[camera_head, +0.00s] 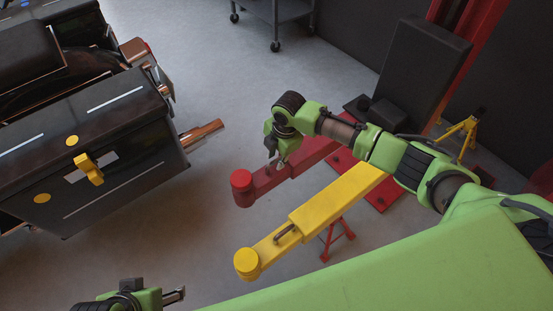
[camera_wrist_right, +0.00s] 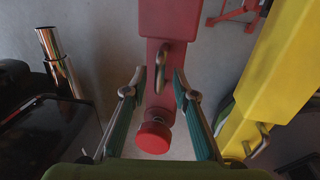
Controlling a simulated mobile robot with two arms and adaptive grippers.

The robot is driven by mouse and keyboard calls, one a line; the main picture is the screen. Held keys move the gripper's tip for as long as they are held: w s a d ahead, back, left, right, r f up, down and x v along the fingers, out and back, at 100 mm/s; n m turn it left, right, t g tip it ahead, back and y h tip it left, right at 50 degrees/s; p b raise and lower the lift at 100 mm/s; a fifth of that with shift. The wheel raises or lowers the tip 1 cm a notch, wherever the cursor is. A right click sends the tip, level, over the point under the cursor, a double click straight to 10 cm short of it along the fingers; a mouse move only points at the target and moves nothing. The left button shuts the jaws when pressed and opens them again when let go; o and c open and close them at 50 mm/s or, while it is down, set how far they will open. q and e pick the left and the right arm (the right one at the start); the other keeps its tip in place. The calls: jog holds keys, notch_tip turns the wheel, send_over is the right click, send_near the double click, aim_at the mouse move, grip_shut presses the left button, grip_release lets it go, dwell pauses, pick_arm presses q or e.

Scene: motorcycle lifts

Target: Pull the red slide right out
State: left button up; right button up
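The red slide (camera_head: 265,181) comes out of a red lift arm (camera_head: 312,151) and ends in a round red pad (camera_head: 241,180). In the right wrist view the slide (camera_wrist_right: 158,103) runs between my fingers, with the red pad (camera_wrist_right: 153,138) nearer the palm. A metal handle (camera_wrist_right: 161,66) stands on the slide near the fingertips. My right gripper (camera_head: 279,158) is over the slide; in the wrist view it (camera_wrist_right: 159,80) is open, a finger each side of the slide, not closed on the handle. My left gripper (camera_head: 176,295) is at the bottom edge, partly cut off.
A yellow lift arm (camera_head: 338,194) with its own handle and yellow pad lies beside the red one. A motorcycle with black cases (camera_head: 95,155) and a copper exhaust (camera_head: 202,134) stands at left. Grey floor is clear between the exhaust and the red pad.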

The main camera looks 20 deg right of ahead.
grip_shut()
